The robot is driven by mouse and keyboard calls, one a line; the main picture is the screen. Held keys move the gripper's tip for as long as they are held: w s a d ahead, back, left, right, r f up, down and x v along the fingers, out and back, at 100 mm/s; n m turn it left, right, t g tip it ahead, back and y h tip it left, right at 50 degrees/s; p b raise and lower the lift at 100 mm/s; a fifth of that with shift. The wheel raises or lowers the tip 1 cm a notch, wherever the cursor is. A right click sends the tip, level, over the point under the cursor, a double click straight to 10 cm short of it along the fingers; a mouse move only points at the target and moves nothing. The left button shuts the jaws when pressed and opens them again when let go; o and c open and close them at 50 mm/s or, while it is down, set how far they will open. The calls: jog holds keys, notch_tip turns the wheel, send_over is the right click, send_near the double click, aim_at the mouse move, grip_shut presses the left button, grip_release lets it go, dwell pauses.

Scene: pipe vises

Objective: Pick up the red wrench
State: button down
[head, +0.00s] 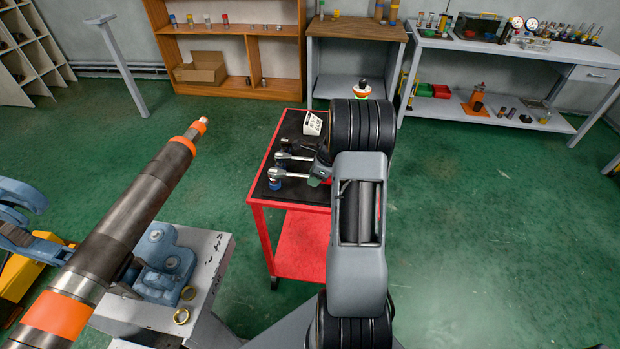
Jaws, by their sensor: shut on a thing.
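My gripper (321,158) is at the right side of the red cart's black top, mostly hidden behind my own arm. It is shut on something. A small red part, which looks like the red wrench (327,172), shows right at the jaws; the rest of it is hidden. I cannot tell whether it touches the cart top. Two silver-headed ratchet tools lie on the cart to the left of the gripper, an upper one (284,156) and a lower one (277,172).
The red cart (262,205) also carries a white block-shaped item (312,123) and a blue socket-like piece (275,184). A large pipe (140,200) slants above a blue vise (162,262) at left. Shelves and benches line the back. Green floor at right is clear.

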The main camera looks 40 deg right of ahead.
jog(key=shift+r, duration=0.1)
jog(key=shift+r, duration=0.5)
notch_tip(320, 180, up, 2)
jog(key=shift+d+r, duration=0.1)
jog(key=shift+r, duration=0.05)
jog(key=s+d+r, duration=0.3)
jog(key=d+r, duration=0.6)
jog(key=d, duration=0.4)
jog(key=shift+s+d+r+b, duration=0.2)
jog(key=shift+s+r+b, duration=0.1)
jog(key=shift+b, duration=0.1)
jog(key=shift+r, duration=0.1)
